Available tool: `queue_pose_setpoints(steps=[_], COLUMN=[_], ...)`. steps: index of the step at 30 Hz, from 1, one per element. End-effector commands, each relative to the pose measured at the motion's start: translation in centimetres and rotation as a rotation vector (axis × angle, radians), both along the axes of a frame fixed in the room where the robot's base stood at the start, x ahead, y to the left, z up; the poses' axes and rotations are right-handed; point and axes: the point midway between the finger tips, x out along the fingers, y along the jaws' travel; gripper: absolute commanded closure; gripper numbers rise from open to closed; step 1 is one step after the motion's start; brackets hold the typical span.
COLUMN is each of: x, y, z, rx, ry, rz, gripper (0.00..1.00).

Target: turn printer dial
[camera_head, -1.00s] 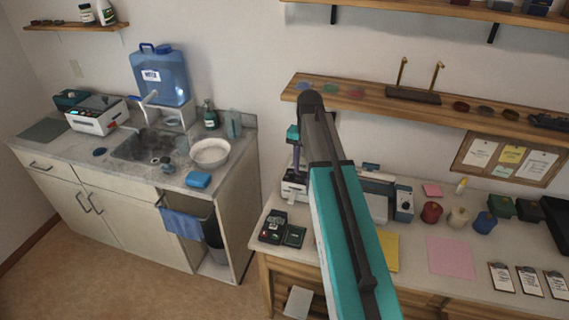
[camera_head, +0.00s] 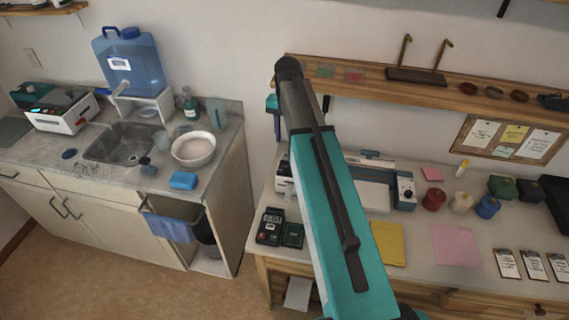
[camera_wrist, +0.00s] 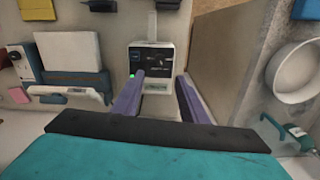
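A white boxy machine with a dark front panel (camera_wrist: 152,62) stands on the right-hand bench. It looks like a printer; in the head view its white body (camera_head: 284,179) is partly hidden behind my arm. No dial can be made out on it. To its right in the head view, a grey-blue machine has a round knob (camera_head: 406,193) on its end panel. My gripper (camera_wrist: 160,78) is open in the wrist view, its two purple fingers apart and pointing towards the white machine, with nothing between them. In the head view my arm hides most of the gripper.
Two black devices (camera_head: 270,226) lie near the bench's left front. Red, cream and blue pots (camera_head: 434,199) stand at the right. A wooden shelf (camera_head: 390,85) runs above the bench. A sink counter with a white bowl (camera_head: 193,149) stands left, across a gap.

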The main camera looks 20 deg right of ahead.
Motion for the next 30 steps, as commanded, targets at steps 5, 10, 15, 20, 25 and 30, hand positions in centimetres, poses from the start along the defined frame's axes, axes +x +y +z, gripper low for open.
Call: queue_pose_setpoints(steps=[5,10,15,20,25,30], x=[0.0,0.0,0.0,0.0,0.0,0.0], y=[0.1,0.1,0.1,0.1,0.1,0.1], z=[-0.1,-0.9,-2.4,-4.2,-5.9,-7.8], rx=[0.000,0.000,0.000,0.001,0.001,0.000], ry=[0.000,0.000,0.000,0.001,0.001,0.000], rz=[0.001,0.001,0.001,0.001,0.002,0.002], gripper=[0.60,0.60,0.60,0.60,0.60,0.60])
